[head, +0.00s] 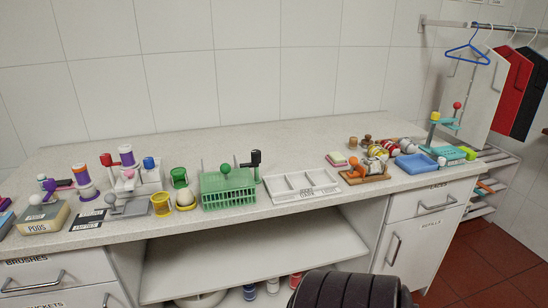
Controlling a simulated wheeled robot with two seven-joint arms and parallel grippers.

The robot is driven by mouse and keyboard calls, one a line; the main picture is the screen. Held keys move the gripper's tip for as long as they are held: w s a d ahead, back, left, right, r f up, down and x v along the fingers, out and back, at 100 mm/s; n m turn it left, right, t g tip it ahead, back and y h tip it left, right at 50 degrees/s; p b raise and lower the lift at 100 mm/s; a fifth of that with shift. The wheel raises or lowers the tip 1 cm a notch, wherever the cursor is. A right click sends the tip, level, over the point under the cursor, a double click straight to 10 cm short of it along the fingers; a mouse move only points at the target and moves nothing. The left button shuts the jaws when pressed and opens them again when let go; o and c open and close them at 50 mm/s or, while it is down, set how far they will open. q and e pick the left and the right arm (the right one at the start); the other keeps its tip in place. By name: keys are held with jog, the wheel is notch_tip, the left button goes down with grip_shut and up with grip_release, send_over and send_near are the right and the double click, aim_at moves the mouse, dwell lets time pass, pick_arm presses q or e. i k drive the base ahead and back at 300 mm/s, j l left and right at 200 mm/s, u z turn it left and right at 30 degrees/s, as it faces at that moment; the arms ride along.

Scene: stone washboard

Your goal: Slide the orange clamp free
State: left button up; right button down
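A small orange item (486,187) shows on the low shelf rack at the far right. Both are too small to tell whether either is the clamp or what holds it. Neither of my grippers is in view.
The long speckled counter (290,142) is clear along its back. A green rack (229,190), a white divided tray (300,187) and a blue tray (415,167) stand along its front. Clothes hang from a rail (450,23) at right.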

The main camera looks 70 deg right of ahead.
aim_at(358, 171)
jog(key=z, duration=2.75)
